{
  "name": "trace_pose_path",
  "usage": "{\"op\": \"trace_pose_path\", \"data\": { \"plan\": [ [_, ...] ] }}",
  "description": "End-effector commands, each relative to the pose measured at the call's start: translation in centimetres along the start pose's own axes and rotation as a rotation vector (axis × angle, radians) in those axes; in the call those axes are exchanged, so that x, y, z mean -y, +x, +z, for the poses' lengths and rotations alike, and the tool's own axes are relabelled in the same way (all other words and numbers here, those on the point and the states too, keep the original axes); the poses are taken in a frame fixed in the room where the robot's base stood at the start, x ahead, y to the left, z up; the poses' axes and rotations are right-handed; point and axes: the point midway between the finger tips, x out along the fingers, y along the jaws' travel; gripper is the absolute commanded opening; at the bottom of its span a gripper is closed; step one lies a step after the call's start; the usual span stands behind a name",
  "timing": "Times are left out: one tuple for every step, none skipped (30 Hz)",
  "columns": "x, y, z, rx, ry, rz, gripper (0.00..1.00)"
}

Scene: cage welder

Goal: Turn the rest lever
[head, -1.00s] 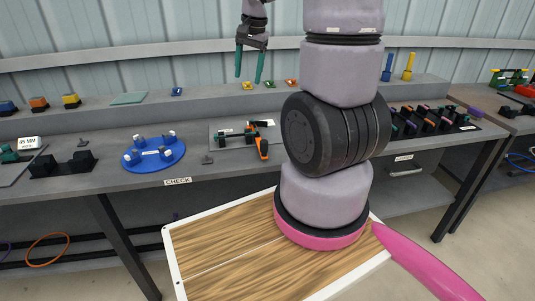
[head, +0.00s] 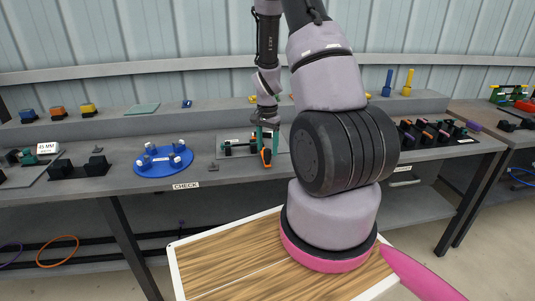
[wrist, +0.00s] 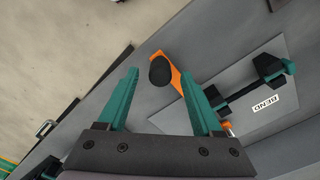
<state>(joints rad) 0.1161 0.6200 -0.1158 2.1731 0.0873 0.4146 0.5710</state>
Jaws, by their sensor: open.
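The lever is an orange bar with a black knob (wrist: 161,70) at its end. In the wrist view the orange bar (wrist: 177,82) lies between my two teal fingertips, with the knob level with them. My gripper (wrist: 159,76) is open, one finger on each side, with gaps visible beside the knob. In the head view my gripper (head: 265,128) points down over the fixture, and the orange lever (head: 266,157) shows just below it. The fixture's dark rod and blocks (wrist: 245,88) sit on a grey plate (wrist: 290,45) labelled BEND. Contact with the lever cannot be told.
A blue round plate (head: 164,168) with several white-topped blocks stands left on the grey bench (head: 120,178). A rack of coloured pieces (head: 435,132) is to the right. The bench's front edge runs close to the lever. A raised shelf (head: 215,115) runs behind.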

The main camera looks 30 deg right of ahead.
Motion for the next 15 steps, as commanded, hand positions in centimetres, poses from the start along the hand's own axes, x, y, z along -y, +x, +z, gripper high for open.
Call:
{"op": "trace_pose_path", "data": {
  "plan": [
    [-0.1, 0.9, 0.0, 0.002, 0.0, 0.002, 0.67],
    [-0.1, 1.2, 0.0, 0.002, 0.0, 0.002, 0.67],
    [0.0, 1.7, 0.0, 0.001, -0.001, 0.002, 0.67],
    [0.0, 2.0, 0.0, 0.001, -0.001, 0.001, 0.67],
    [0.0, 2.2, 0.0, 0.001, -0.001, 0.001, 0.67],
    [0.0, 2.5, 0.0, 0.001, 0.0, 0.0, 0.67],
    [0.0, 2.6, 0.0, 0.001, 0.0, 0.0, 0.67],
    [0.0, 2.7, 0.0, 0.0, 0.0, 0.0, 0.67],
    [0.0, 2.8, 0.0, 0.0, -0.001, -0.001, 0.67],
    [0.0, 2.9, 0.0, 0.0, -0.001, -0.001, 0.67],
    [0.0, 2.9, 0.0, -0.001, -0.001, -0.001, 0.67],
    [0.0, 2.9, 0.0, -0.001, -0.001, -0.001, 0.67],
    [0.0, 2.9, 0.0, -0.001, -0.001, -0.001, 0.67],
    [0.0, 2.9, 0.0, -0.001, -0.001, -0.001, 0.67],
    [0.0, 2.9, 0.0, -0.001, -0.001, -0.001, 0.67]
  ]
}}
